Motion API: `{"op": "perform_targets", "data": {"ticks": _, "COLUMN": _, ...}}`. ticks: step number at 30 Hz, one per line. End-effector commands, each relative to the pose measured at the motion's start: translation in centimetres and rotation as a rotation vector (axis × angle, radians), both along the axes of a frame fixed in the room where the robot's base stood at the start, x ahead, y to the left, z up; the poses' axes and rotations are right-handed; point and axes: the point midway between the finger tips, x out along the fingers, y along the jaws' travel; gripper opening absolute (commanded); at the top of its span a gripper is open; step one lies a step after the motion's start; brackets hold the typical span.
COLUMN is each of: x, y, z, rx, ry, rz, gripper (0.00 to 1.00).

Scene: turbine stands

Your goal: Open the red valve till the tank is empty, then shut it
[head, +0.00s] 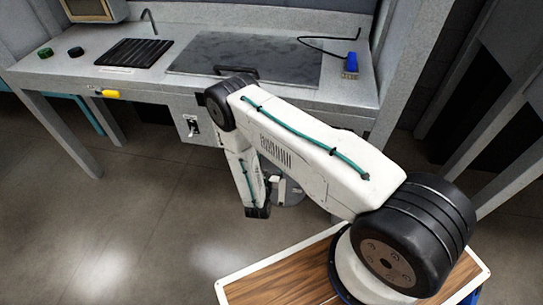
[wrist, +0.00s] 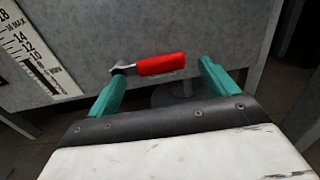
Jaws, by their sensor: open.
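The red valve (wrist: 160,64) is a red lever handle on a grey metal wall in the wrist view. It lies nearly level, with its metal pivot at its left end. My gripper (wrist: 161,72) is open, and its two teal fingers reach toward the wall on either side of the handle. Nothing is between the fingers in their grip; I cannot tell the exact gap to the handle. A white level gauge (wrist: 38,48) with a numbered scale and a dark column is at the left. In the head view my arm hides the red valve. The tank itself is not clearly seen.
In the head view, a grey bench (head: 62,72) carries a black rack (head: 135,52), a dark slab with a handle (head: 245,52) and a blue object (head: 350,62). A yellow handle (head: 108,94) sticks out of its front edge. The floor at left is clear.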

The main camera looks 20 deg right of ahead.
Motion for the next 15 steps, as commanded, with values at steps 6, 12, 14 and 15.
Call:
{"op": "perform_targets", "data": {"ticks": 6, "x": 2.3, "y": -1.8, "z": 0.0, "rx": -0.001, "ry": 0.001, "rz": -0.003, "gripper": 0.85}}
{"op": "perform_targets", "data": {"ticks": 12, "x": 2.9, "y": -2.2, "z": 0.0, "rx": 0.000, "ry": 0.001, "rz": -0.001, "gripper": 0.85}}
{"op": "perform_targets", "data": {"ticks": 14, "x": 2.9, "y": -2.2, "z": 0.0, "rx": 0.000, "ry": 0.001, "rz": -0.001, "gripper": 0.85}}
{"op": "perform_targets", "data": {"ticks": 15, "x": 2.9, "y": -2.2, "z": 0.0, "rx": 0.000, "ry": 0.001, "rz": -0.001, "gripper": 0.85}}
